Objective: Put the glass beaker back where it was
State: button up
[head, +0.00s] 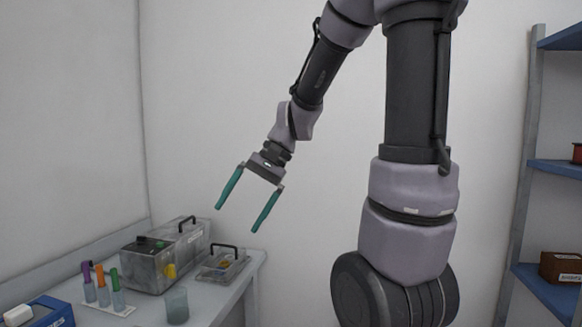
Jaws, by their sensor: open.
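The glass beaker (177,306) is a small, greyish, see-through cup. It stands upright on the light grey bench at the lower left of the head view, near the bench's front edge. My gripper (236,219) is open, with two long green fingers and nothing between them. It hangs in the air above and to the right of the beaker, well apart from it. The fingers point down and to the left.
A grey metal box (150,265) with handles stands behind the beaker, and a lower tray with a handle (222,264) sits right of it. Several capped tubes (103,285) stand to the left. A blue box (48,312) lies farther left. A blue shelf unit (548,168) is at the right.

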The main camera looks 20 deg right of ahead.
jog(key=s+d+r+n+t+h, duration=0.1)
jog(key=s+d+r+t+h, duration=0.3)
jog(key=d+r, duration=0.5)
jog(key=s+t, duration=0.2)
jog(key=t, duration=0.1)
jog(key=shift+r+n+h, duration=0.3)
jog(key=shift+h, duration=0.1)
jog(key=shift+s, duration=0.1)
